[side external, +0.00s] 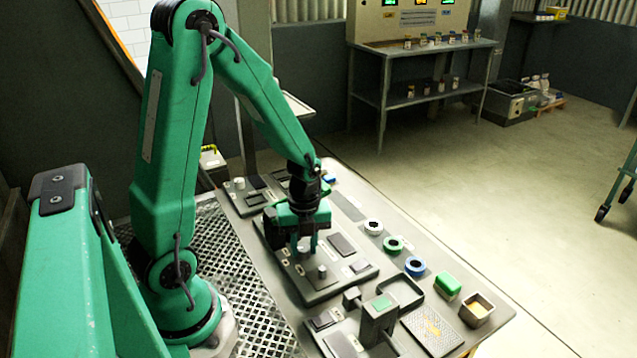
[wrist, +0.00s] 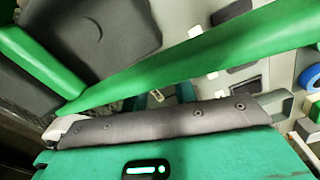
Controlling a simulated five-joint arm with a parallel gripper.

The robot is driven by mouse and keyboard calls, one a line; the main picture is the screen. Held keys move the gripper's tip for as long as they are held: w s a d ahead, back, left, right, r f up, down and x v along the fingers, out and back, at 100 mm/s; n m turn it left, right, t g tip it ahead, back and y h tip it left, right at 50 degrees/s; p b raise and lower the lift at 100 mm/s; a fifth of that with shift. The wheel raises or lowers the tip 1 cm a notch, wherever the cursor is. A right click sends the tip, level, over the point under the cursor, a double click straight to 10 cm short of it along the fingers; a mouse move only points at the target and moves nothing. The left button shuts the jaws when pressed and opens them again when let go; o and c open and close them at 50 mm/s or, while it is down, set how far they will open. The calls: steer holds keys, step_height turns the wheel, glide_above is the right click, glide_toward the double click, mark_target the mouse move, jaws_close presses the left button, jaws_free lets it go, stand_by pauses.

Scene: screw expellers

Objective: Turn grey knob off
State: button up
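My gripper (side external: 304,248) points down over the grey control panel (side external: 322,291) in the side external view. Its two fingers are apart, and a pale grey knob (side external: 304,244) shows between them, low down. I cannot tell whether the fingers touch it. A second small grey knob (side external: 322,271) stands upright on the same panel, just in front of the gripper and to its right. The picture does not show clearly which way either knob is turned. In the wrist view my own green and dark arm parts hide most of the panel, and neither fingertips nor knobs can be made out.
Beside the panel lie a white ring (side external: 373,227), a green ring (side external: 393,245) and a blue ring (side external: 415,266). A green block (side external: 448,287), an open box (side external: 477,310) and a grey post with a green top (side external: 379,310) stand nearer the front. Another panel lies behind.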

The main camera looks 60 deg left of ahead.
mark_target(305, 246)
steer(key=shift+n, duration=0.4)
steer(key=shift+a+n, duration=0.1)
steer(key=shift+n, duration=2.4)
steer(key=o, duration=1)
steer(key=shift+r, duration=0.1)
steer(key=shift+w+r, duration=0.2)
steer(key=shift+r, duration=3.6)
